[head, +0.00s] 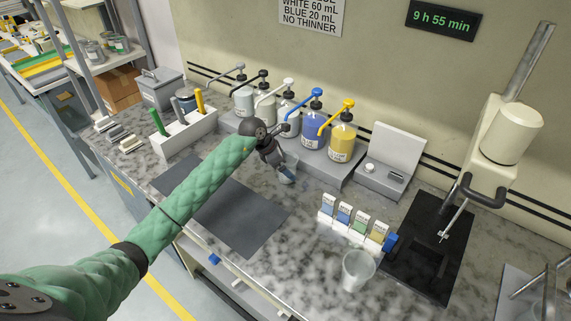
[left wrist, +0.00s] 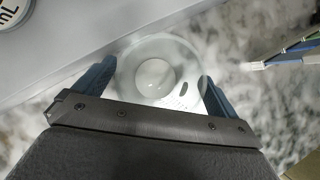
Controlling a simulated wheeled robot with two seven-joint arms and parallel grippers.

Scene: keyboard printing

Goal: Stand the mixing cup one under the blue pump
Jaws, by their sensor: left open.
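The blue pump is a bottle of blue liquid (head: 313,130) with a blue spout, standing in the pump row. My left gripper (head: 286,174) is open, low over the counter just in front of the pump platform. In the left wrist view, a clear cup (left wrist: 157,78) with a whitish round bottom stands between the two open fingers (left wrist: 158,95). In the head view my gripper mostly hides that cup. A second clear cup (head: 357,270) stands on the counter at front right. No number can be read on either cup. My right gripper is out of view.
The grey pump platform (head: 345,174) also bears a yellow pump (head: 341,143) and several pale ones. Small colour cards (head: 352,222) stand near the second cup. A mixer stand (head: 490,165) is at right.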

